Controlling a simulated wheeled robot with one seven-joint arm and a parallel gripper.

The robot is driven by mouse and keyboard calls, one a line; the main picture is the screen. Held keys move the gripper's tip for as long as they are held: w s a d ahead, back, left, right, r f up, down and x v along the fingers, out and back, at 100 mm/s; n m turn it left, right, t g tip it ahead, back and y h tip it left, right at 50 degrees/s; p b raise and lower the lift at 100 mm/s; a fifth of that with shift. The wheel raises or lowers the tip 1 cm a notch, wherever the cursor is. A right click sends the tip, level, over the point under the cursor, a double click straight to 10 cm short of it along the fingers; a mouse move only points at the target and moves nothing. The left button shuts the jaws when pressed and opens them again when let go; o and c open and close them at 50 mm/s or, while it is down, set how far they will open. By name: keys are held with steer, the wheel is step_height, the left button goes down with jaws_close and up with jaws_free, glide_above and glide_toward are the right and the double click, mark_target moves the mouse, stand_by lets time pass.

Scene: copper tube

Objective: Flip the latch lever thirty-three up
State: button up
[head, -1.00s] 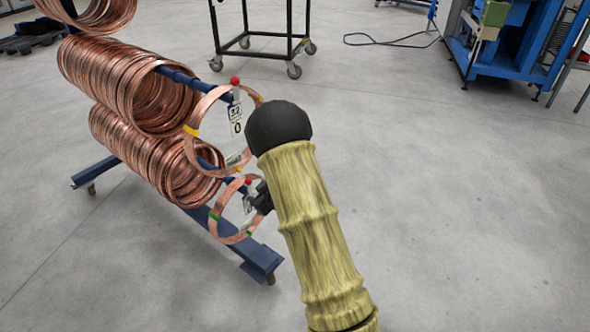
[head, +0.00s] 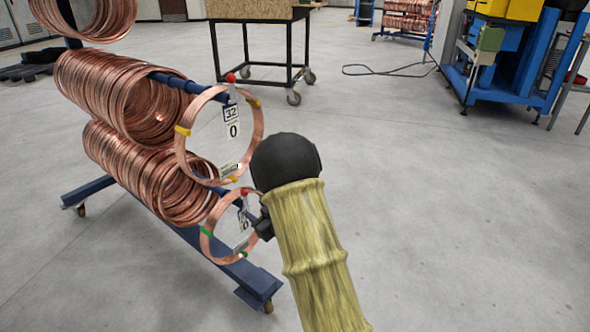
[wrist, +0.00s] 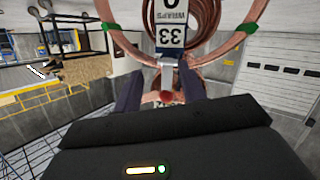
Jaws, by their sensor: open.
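The lower copper coil (head: 209,243), with green bands, hangs at the end of a blue rack arm. A tag (head: 243,219) hangs there below a red knob (head: 244,191). In the wrist view, which looks upside down, the tag (wrist: 170,37) reads 33. A silver lever (wrist: 168,66) beside it ends in a red knob (wrist: 166,95). My gripper (head: 264,224) is beside this coil's right edge, mostly hidden behind my arm. In the wrist view my gripper (wrist: 160,88) is open, with the red knob showing between its fingers; contact cannot be told.
Above is a larger coil (head: 257,122) with yellow bands, a tag reading 32 and a red knob (head: 231,77). Thick copper coils (head: 120,95) fill the rack behind. The rack's blue foot (head: 245,276) reaches forward on the floor.

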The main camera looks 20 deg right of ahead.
steer(key=shift+f+t+y+b, duration=0.4)
steer(key=shift+f+t+b, duration=0.3)
steer(key=shift+b, duration=1.5)
steer(key=t+b, duration=0.1)
steer(key=b, duration=0.2)
steer(key=shift+f, duration=0.15)
steer(key=p+v, duration=1.4)
steer(key=v, duration=0.4)
step_height(320, 180, up, 27)
steer(key=w+m+g+h+p, duration=0.1)
steer(key=g+h+p, duration=0.4)
steer(key=p, duration=1.9)
steer(key=m+g, duration=0.1)
steer(key=g, duration=0.1)
steer(key=shift+w+a+g+p, duration=0.15)
steer(key=shift+a+g+p, duration=0.15)
steer(key=shift+a+g, duration=0.1)
